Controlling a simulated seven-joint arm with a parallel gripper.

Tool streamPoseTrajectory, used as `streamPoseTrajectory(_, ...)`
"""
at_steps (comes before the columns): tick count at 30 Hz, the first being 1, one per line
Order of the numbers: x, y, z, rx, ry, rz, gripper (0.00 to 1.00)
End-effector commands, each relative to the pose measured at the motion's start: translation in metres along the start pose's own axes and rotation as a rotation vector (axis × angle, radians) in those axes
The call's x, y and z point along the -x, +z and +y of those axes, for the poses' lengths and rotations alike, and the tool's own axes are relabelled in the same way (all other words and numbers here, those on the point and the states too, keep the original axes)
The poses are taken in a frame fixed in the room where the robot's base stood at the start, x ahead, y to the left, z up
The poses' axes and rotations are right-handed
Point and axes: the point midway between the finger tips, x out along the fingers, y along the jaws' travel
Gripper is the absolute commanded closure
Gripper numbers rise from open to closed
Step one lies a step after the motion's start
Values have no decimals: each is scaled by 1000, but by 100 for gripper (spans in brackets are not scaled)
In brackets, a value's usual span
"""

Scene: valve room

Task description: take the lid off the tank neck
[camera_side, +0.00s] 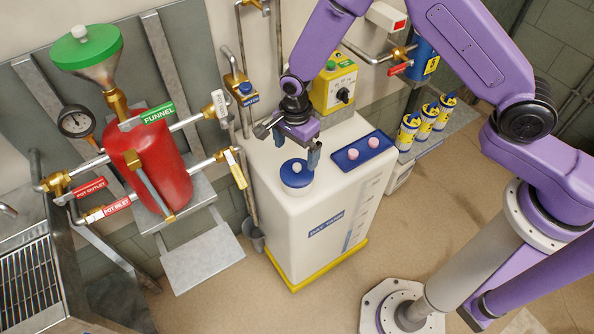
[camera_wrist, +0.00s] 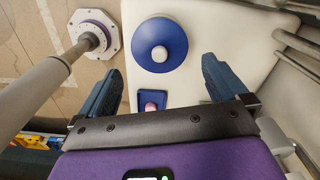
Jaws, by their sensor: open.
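The tank (camera_side: 322,215) is a white box-shaped vessel labelled as a day tank, with a yellow base. Its blue lid (camera_side: 296,174) with a pale knob sits on the neck at the top left of the tank. In the wrist view the lid (camera_wrist: 159,44) is a round blue disc with a white knob, ahead of my fingers. My gripper (camera_side: 297,150) is above the tank top, close to the lid and behind it in the side view. In the wrist view my gripper (camera_wrist: 160,88) is open and empty, its fingers wide apart. The lid lies beyond the fingertips.
A red pot (camera_side: 150,160) with pipes and a green-topped funnel (camera_side: 88,50) stands at left. A yellow box (camera_side: 335,86) and several small canisters (camera_side: 426,122) are behind.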

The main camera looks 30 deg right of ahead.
Motion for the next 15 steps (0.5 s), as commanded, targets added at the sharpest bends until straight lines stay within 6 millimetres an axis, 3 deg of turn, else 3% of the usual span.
streamPoseTrajectory(10,-24,-1,0,0,0,0,0)
streamPoseTrajectory(15,-47,-4,2,0,2,1,0)
